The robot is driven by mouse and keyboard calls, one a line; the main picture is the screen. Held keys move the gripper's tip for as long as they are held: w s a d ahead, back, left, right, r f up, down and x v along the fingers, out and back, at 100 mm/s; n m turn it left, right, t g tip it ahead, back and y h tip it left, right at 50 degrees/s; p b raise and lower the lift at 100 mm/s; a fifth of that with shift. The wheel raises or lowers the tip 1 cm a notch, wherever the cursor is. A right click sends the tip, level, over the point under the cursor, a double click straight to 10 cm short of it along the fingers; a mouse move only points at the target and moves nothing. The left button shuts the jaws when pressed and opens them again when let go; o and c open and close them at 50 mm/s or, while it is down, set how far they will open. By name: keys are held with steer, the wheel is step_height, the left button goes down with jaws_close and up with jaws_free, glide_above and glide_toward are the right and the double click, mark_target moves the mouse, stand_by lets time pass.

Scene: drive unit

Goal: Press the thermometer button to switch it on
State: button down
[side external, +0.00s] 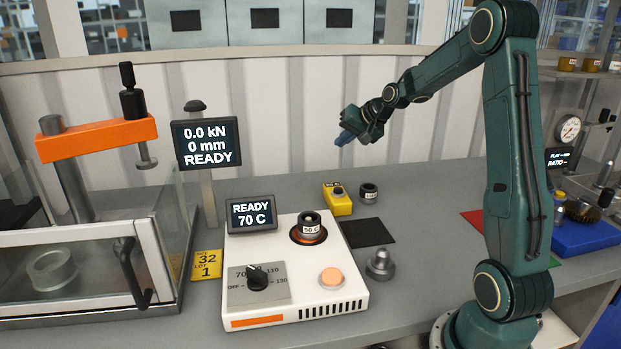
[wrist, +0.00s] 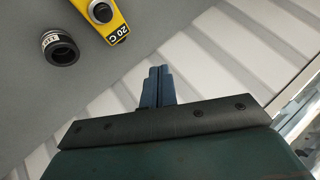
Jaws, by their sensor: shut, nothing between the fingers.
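The yellow thermometer (side external: 341,207) lies on the grey bench behind the white heater unit. It also shows at the top of the wrist view (wrist: 121,25), partly cut off by the frame edge, with "20 C" on its end. My gripper (side external: 343,139) is above and apart from the thermometer, in front of the back wall. Its blue fingers (wrist: 160,72) are closed together and empty. In the wrist view they are below and to the right of the thermometer.
A dark labelled ring (side external: 368,193) stands just right of the thermometer. The white heater unit (side external: 345,285) holds another ring (side external: 309,224). A black mat (side external: 367,233) and a grey metal knob-shaped part (side external: 380,264) are nearby. The corrugated wall (side external: 290,120) stands behind.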

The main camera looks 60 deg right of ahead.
steer(key=shift+r, duration=2.45)
